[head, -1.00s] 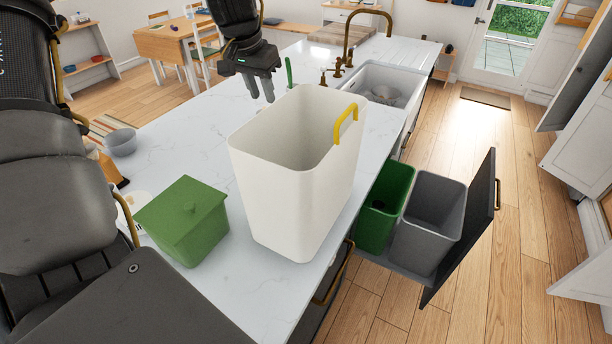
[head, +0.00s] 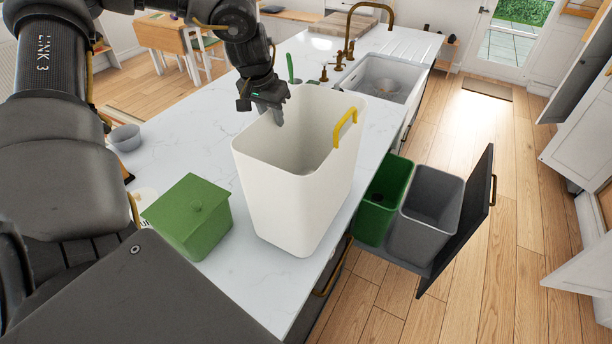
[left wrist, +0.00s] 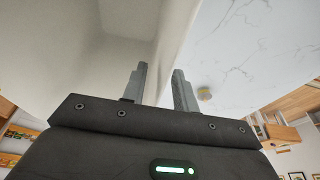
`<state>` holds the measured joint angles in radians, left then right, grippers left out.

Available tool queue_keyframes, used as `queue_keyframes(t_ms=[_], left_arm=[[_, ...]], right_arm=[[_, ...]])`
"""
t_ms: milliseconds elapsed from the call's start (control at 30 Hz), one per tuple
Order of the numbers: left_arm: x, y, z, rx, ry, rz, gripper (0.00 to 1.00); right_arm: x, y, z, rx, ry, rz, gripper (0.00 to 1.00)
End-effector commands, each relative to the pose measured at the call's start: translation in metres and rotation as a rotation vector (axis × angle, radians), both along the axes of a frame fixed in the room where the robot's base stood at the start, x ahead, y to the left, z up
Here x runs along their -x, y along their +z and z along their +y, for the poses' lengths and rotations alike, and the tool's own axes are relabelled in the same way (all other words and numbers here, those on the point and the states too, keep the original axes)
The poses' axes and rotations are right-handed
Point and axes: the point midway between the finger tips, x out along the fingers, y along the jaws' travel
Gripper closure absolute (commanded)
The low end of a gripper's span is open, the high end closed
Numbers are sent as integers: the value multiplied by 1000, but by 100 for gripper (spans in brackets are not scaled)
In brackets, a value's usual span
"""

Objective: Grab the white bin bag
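A tall, open white bin (head: 305,200) with a yellow handle (head: 345,127) on its right rim stands upright on the white counter. Its inside looks empty, and I cannot make out a separate bag. My left gripper (head: 264,112) is at the bin's far left rim, pointing down. In the left wrist view, the white bin wall (left wrist: 167,50) runs between the two spread fingers (left wrist: 160,67), one on the inner side and one on the outer side. The fingers look apart from each other, not pressed on the wall. My right gripper is not in view.
A green lidded box (head: 190,222) and a grey bowl (head: 126,138) are on the counter to the left. A pulled-out drawer holds a green bin (head: 377,215) and a grey bin (head: 424,235). The sink (head: 385,80) and brass tap (head: 350,40) are behind.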

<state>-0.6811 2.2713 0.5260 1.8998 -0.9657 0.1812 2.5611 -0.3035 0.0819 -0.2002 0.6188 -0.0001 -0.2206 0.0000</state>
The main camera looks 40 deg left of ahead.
Motion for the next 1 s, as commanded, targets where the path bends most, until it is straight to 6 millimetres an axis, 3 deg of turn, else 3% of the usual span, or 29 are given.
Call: queue_keyframes(t_ms=[33,267,767,1000], left_arm=[[0,0,0,0,0,0,72],[0,0,0,0,0,0,100],[0,2,1,-2,1,-1,100],[-1,40,0,-3,0,-7,100]], right_arm=[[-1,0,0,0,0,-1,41],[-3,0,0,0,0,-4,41],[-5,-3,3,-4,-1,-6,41],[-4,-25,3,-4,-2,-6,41]])
